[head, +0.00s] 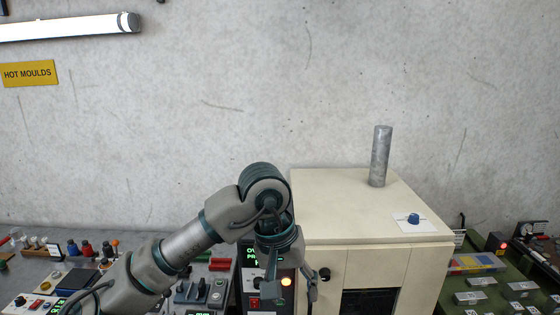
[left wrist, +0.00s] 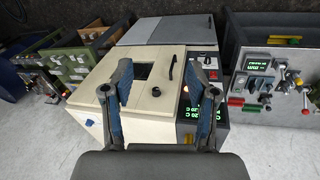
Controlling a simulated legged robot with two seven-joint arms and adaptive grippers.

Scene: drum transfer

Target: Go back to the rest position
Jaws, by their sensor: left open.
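My left gripper (head: 290,292) hangs down in front of the cream cabinet in the head view, beside its control panel, with its fingers apart. In the left wrist view, the two blue-grey fingers of the left gripper (left wrist: 158,68) stand wide apart with nothing between them. The cream cabinet (head: 330,208) carries an upright grey metal cylinder (head: 380,157) on its top. The cabinet's front, with a dark window and a handle, shows in the left wrist view (left wrist: 140,98). My right gripper is not in view.
A blue knob on a white plate (head: 413,219) sits on the cabinet top. A dark panel with green readouts (left wrist: 200,119) adjoins the cabinet. A cluttered bench (head: 40,270) stands left, and a green bench with metal blocks (head: 470,282) stands right. Concrete wall rises behind.

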